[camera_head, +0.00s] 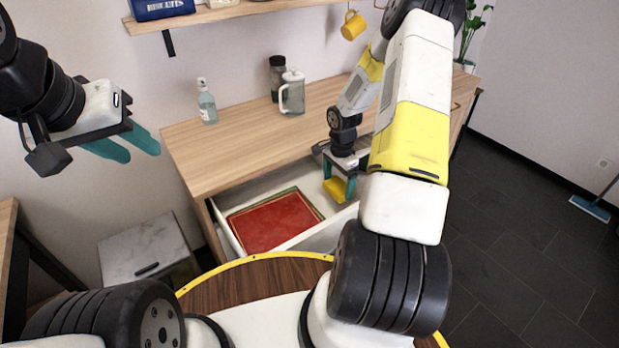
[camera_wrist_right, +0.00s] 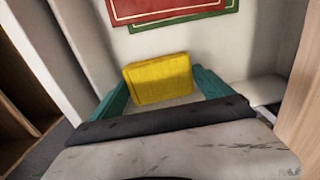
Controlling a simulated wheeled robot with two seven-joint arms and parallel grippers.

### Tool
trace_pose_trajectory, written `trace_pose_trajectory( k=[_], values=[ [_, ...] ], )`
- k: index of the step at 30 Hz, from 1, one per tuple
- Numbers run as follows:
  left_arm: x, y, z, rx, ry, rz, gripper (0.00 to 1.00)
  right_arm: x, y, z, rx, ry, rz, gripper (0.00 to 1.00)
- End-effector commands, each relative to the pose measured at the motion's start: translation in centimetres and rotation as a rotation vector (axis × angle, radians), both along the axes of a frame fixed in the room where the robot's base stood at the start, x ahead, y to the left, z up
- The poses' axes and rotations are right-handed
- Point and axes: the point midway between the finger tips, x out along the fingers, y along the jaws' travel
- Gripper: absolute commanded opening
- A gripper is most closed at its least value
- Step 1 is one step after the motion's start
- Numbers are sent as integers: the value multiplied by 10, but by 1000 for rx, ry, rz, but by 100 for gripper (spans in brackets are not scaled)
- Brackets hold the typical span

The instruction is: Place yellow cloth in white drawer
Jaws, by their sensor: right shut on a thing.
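The yellow cloth (camera_head: 335,190) is a small folded block between the teal fingers of my right gripper (camera_head: 339,186). In the right wrist view, the cloth (camera_wrist_right: 158,79) sits between the two fingers of the right gripper (camera_wrist_right: 158,92), which is shut on it. The white drawer (camera_head: 318,227) is pulled open under the wooden counter. The cloth is over the right part of the drawer; whether it touches the drawer floor I cannot tell. My left gripper (camera_head: 122,146) is in the air at the left, and its teal fingers are apart with nothing seen between them.
Red and green flat items (camera_head: 275,221) lie in the drawer's left part; the right part looks bare. A spray bottle (camera_head: 207,102), a pitcher (camera_head: 292,93) and a dark jar (camera_head: 277,75) stand on the counter (camera_head: 240,150). A yellow mug (camera_head: 353,25) hangs under the shelf (camera_head: 215,14).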

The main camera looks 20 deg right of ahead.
Motion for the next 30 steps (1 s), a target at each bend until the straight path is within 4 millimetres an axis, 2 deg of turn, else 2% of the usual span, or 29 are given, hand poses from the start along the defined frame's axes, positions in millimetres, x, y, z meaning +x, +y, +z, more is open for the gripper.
trace_pose_trajectory(
  k=[1, 8, 15, 25, 26, 27, 30],
  values=[
    [0, 0, 0, 0, 0, 0, 36, -1, 0, -10, 2, 4, 0, 51],
    [0, 0, 0, 0, 0, 0, 36, 0, 0, -28, 0, 0, 2, 51],
    [0, 0, 0, 0, 0, 0, 36, 0, 0, -59, 1, 1, 2, 51],
    [0, 0, 0, 0, 0, 0, 36, 0, 0, -62, 0, 0, 2, 51],
    [0, 0, 0, 0, 0, 0, 36, 0, 0, -62, 0, 0, 2, 92],
    [0, 0, 0, 0, 0, 0, 36, 0, 0, -62, 0, 0, 2, 100],
    [0, 0, 0, 0, 0, 0, 36, 0, 0, -62, 0, 0, 2, 100]
  ],
)
